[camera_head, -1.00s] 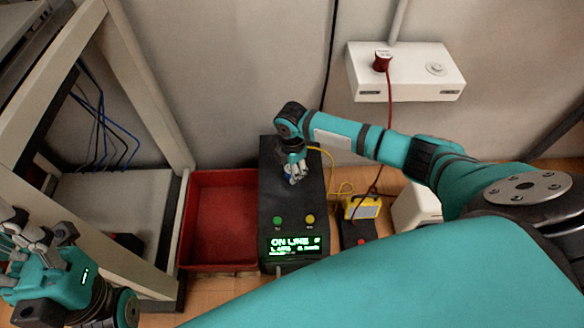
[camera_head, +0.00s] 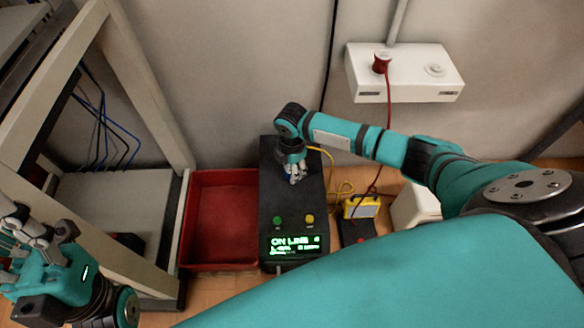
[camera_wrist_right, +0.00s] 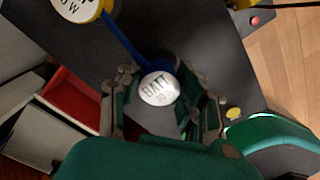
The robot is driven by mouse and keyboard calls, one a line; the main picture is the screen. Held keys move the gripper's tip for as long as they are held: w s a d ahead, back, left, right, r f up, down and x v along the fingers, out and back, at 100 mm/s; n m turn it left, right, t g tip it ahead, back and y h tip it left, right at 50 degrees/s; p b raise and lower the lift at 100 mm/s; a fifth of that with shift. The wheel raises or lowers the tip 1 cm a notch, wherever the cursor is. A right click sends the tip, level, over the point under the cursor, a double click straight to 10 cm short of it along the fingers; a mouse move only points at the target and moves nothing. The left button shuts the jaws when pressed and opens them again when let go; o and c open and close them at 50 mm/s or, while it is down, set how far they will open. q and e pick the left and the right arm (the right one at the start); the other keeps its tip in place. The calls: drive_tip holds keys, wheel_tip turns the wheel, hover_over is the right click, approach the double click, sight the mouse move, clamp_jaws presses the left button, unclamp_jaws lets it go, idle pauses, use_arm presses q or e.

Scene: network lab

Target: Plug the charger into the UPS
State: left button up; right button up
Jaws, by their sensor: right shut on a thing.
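The UPS is the dark box (camera_head: 291,212) on the floor, with a lit "ON LINE" display and green and yellow buttons on top. My right gripper (camera_head: 294,176) is over its top. In the right wrist view, a round white-faced plug (camera_wrist_right: 158,88) with a blue rim, marked "BATT", sits between the fingers of that gripper (camera_wrist_right: 162,100). A blue cable runs from it toward the upper left. The gripper is shut on this plug. Its contact with the UPS is hidden. My left gripper (camera_head: 35,235) is at the lower left, partly cut off, and its jaws are unclear.
A red tray (camera_head: 222,222) stands left of the UPS, beside a rack frame (camera_head: 150,100). A yellow device (camera_head: 361,207) with cables stands to the right. A red plug (camera_head: 381,64) is in the white wall box (camera_head: 405,83). A yellow-rimmed disc (camera_wrist_right: 78,7) shows in the wrist view.

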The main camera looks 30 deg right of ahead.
drive_tip(key=shift+f+b, duration=0.3)
drive_tip(key=shift+f, duration=0.3)
drive_tip(key=o, duration=1.1)
drive_tip(key=shift+o, duration=0.2)
wheel_tip(320, 180, up, 12)
